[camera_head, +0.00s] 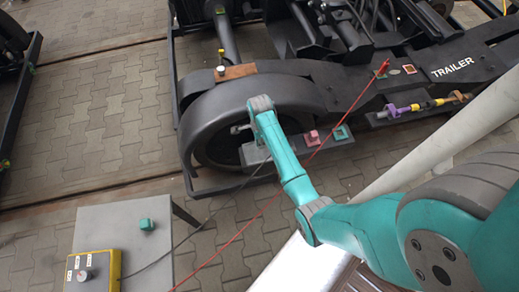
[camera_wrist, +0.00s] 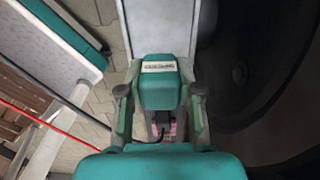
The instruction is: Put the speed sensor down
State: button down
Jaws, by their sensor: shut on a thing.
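My gripper (camera_wrist: 160,92) is shut on a teal block with a pale label on its face, which appears to be the speed sensor (camera_wrist: 160,70). One finger is on each side of the block. A grey surface (camera_wrist: 160,25) lies behind it; whether they touch cannot be told. In the head view my gripper (camera_head: 239,129) is beside the dark wheel (camera_head: 226,147), above the low ledge (camera_head: 282,150). My arm partly hides it there, and the held block cannot be made out.
A pink block (camera_head: 311,138) and a teal block (camera_head: 341,132) sit on the ledge right of my gripper. A grey table (camera_head: 105,215) at lower left holds a teal cube (camera_head: 146,225) and a yellow gauge box (camera_head: 93,270). A red line (camera_head: 270,205) and a dark cable (camera_head: 215,212) cross the paving.

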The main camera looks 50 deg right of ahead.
jog(key=shift+f, duration=3.5)
jog(key=c, duration=0.8)
grip_release()
jog(key=shift+f, duration=0.1)
